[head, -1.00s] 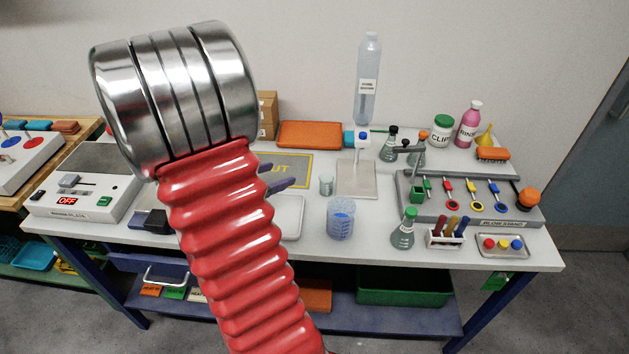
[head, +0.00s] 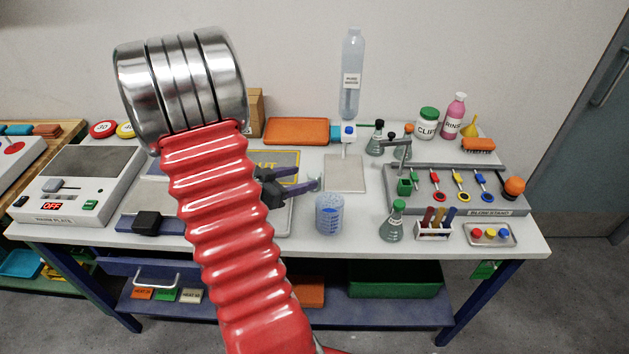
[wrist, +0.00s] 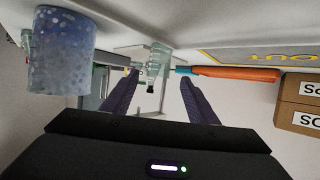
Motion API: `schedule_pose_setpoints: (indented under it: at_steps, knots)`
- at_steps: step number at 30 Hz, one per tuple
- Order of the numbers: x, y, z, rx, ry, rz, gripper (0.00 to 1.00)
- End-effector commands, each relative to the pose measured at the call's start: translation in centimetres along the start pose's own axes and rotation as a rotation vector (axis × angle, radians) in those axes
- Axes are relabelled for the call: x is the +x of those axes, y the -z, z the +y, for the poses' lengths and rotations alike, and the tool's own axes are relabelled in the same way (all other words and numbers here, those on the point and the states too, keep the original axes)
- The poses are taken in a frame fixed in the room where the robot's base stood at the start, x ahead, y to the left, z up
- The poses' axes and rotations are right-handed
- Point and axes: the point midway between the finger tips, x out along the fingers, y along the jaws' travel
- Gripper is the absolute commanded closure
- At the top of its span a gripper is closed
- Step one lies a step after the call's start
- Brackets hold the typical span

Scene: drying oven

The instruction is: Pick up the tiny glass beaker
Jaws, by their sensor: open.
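The tiny glass beaker (head: 314,182) is a small, clear, greenish cup on the white table. In the head view it stands at the tips of my gripper's fingers, partly hidden by them. My gripper (head: 305,178) is open, its dark purple fingers reaching right just above the table. In the wrist view, where the scene appears upside down, a clear glass shape that looks like the beaker (wrist: 158,58) shows between and beyond the two open fingers (wrist: 160,80). Nothing is held. Whether a finger touches the glass I cannot tell.
A larger blue-speckled beaker (head: 330,214) stands close by, in front of the tiny one. A stand with a pale base plate (head: 345,174) is just behind and right. A green-capped flask (head: 393,222) is further right. An orange tray (head: 296,131) lies at the back.

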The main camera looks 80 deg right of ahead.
Motion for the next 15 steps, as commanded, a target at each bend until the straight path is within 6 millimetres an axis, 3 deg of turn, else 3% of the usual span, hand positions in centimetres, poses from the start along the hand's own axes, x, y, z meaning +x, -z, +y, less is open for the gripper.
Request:
schedule_pose_setpoints:
  at_steps: [9, 15]
  knots:
    - [4.2, 0.0, 0.1, 0.001, -0.001, -0.001, 0.47]
    - [4.7, 0.0, 0.0, 0.0, 0.001, -0.001, 0.47]
